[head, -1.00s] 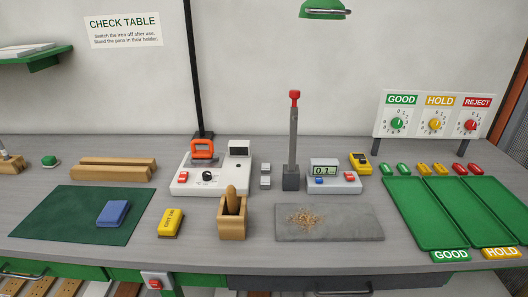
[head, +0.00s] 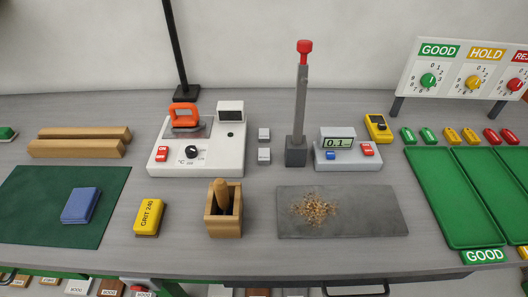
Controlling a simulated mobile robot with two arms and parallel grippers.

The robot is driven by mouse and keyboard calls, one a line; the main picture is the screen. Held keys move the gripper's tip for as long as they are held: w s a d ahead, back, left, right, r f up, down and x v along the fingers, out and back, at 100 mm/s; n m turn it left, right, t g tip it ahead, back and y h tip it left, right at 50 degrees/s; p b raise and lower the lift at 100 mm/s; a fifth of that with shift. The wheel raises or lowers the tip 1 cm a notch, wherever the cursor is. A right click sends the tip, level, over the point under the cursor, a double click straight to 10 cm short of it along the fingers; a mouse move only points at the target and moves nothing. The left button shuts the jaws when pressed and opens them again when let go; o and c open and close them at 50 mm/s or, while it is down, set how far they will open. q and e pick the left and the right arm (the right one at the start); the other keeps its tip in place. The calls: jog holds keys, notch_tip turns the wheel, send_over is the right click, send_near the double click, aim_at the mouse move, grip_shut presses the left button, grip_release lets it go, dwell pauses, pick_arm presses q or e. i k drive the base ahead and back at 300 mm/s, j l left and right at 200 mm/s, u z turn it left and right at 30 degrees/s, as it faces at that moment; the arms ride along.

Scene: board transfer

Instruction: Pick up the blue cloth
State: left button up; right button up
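The blue cloth (head: 81,205) looks like a folded, block-shaped pad. It lies on the right part of the dark green mat (head: 40,219) at the left of the table in the head view. Nothing touches it from above. Neither of my grippers shows in the head view.
A yellow grit block (head: 149,217) and a wooden holder (head: 223,210) stand right of the mat. Wooden bars (head: 80,142) lie behind it. An iron station (head: 198,148), a grey slab (head: 342,211) with shavings, a meter (head: 347,152) and green trays (head: 455,205) fill the rest.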

aim_at(80, 206)
jog(key=u, duration=1.5)
jog(key=z, duration=1.45)
jog(key=u, duration=1.45)
jog(key=k+u, duration=0.2)
jog(key=u, duration=0.3)
